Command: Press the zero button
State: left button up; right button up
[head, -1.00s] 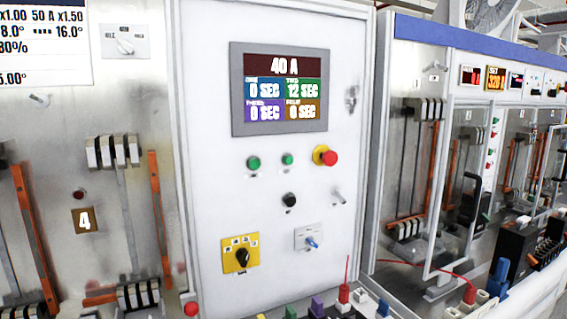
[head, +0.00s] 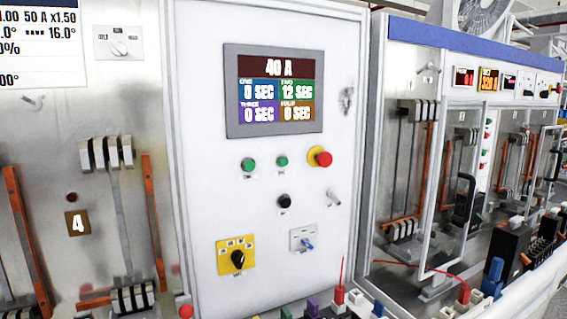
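The white control panel (head: 200,105) stands in the middle of the head view. Its screen (head: 274,90) reads 40 A, with coloured fields of 0 SEC, 12 SEC, 0 SEC and 0 SEC. Below it are two green buttons (head: 248,164), (head: 282,161), a red mushroom button on a yellow collar (head: 321,158), a black button (head: 284,201) and a small metal toggle (head: 333,197). The button labels are too small to read, so I cannot tell which is the zero button. Neither gripper is in view.
Breaker bays (head: 120,190) are at left; glazed cabinets (head: 450,190) are at right.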

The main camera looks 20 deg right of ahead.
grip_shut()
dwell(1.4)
